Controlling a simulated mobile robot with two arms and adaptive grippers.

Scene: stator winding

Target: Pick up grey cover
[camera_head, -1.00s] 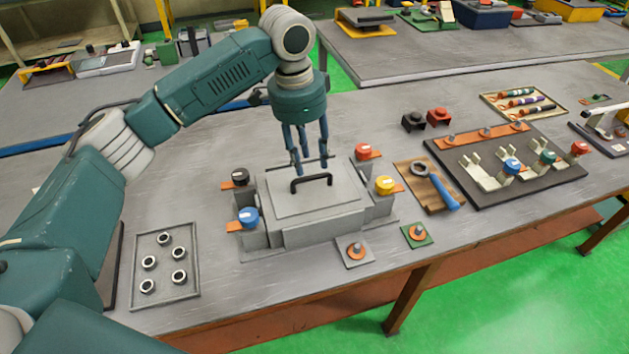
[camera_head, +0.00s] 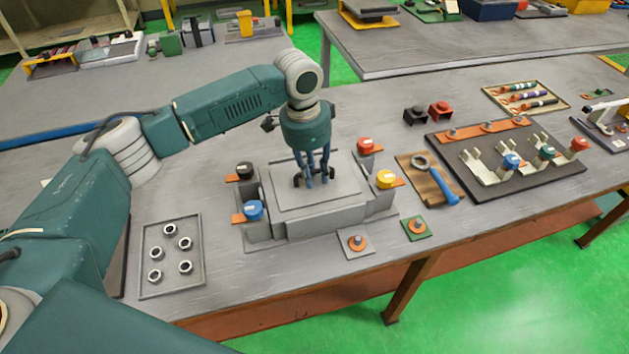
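The grey cover (camera_head: 342,193) lies on top of the grey stator housing (camera_head: 325,222) on the table. Its black handle (camera_head: 297,181) is mostly hidden behind my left gripper's fingers. My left gripper (camera_head: 311,184) points straight down over the cover, with its fingertips around or right beside the handle. I cannot tell whether the fingers are closed on it. The cover looks flat and seated on the housing. My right gripper is not in view.
Black (camera_head: 244,170), blue (camera_head: 253,210), red (camera_head: 365,145) and yellow (camera_head: 386,179) terminals surround the housing. A tray of nuts (camera_head: 147,287) stands at left. A wrench (camera_head: 443,186) and a dark fixture board (camera_head: 490,197) are at right. Free table lies behind the gripper.

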